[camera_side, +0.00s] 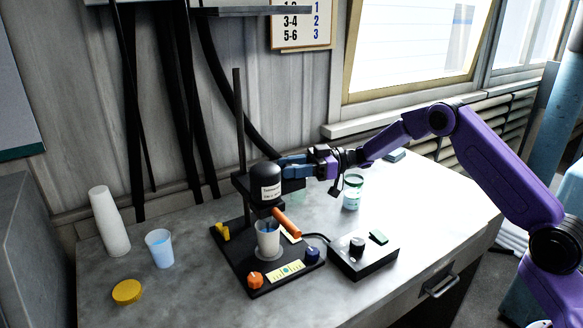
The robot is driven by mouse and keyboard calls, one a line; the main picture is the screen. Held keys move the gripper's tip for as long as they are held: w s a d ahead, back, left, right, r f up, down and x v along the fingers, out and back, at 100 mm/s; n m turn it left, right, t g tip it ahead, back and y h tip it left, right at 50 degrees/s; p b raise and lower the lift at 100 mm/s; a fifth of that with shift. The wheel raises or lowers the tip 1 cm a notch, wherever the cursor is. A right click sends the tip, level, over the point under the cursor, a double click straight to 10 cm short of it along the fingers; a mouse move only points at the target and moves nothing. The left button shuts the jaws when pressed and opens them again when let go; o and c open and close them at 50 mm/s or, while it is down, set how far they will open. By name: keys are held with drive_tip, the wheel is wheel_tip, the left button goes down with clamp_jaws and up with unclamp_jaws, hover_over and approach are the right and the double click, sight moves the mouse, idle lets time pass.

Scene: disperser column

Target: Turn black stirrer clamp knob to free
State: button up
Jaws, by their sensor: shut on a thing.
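The stirrer is a black rounded motor head (265,184) with a white label, held on a dark upright column (240,130) above a black base plate (262,284). A whitish cup (268,238) stands on the base under the head. My gripper (288,168) reaches in from the right at the head's height, just behind and right of it. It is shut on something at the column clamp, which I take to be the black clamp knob. The knob itself is hidden by the fingers and the head, so its turn cannot be seen.
An orange handle (286,223) sticks out beside the cup. A blue-filled cup (160,248), stacked cups (109,221) and a yellow lid (127,291) stand left.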

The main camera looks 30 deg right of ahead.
drive_tip(key=shift+n+g+y, duration=0.2)
drive_tip(key=shift+n+g, duration=0.95)
drive_tip(key=shift+g, duration=0.6)
drive_tip(key=shift+n+g+y, duration=0.2)
drive_tip(key=shift+n+g, duration=0.95)
drive_tip(key=shift+g, duration=0.6)
drive_tip(key=shift+n+g+h, duration=0.3)
drive_tip(key=shift+n+g, duration=0.6)
drive_tip(key=shift+g, duration=0.5)
drive_tip(key=o, duration=1)
drive_tip(key=shift+c, duration=0.2)
drive_tip(key=shift+d, duration=0.1)
drive_tip(key=shift+v, duration=1.2)
wheel_tip(320, 180, up, 7)
drive_tip(key=shift+d, duration=0.15)
